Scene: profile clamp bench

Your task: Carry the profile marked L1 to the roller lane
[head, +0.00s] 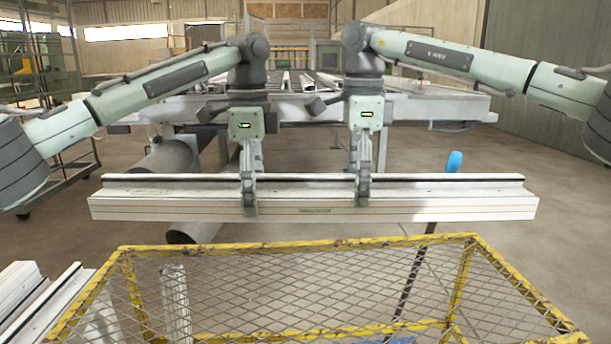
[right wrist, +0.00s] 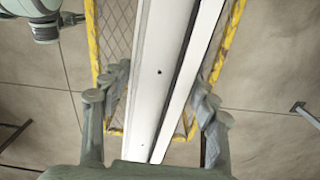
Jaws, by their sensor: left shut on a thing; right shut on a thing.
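A long white profile (head: 310,207) with a dark groove hangs level across the middle of the head view, above the far rim of a yellow mesh cage. A small mark shows on its front face, too small to read as L1. My left gripper (head: 248,205) is shut on it left of its middle. My right gripper (head: 363,200) is shut on it right of its middle. In the right wrist view the profile (right wrist: 172,75) runs between the right gripper's two fingers (right wrist: 158,110). A roller lane (head: 310,82) with grey rails stands behind the arms.
The yellow mesh cage (head: 300,334) stands in front, below the profile. More white profiles (head: 45,305) lie at the lower left. Large grey pipes (head: 170,160) lie on the floor behind the held profile. A blue object (head: 454,162) stands at right. The floor at right is mostly open.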

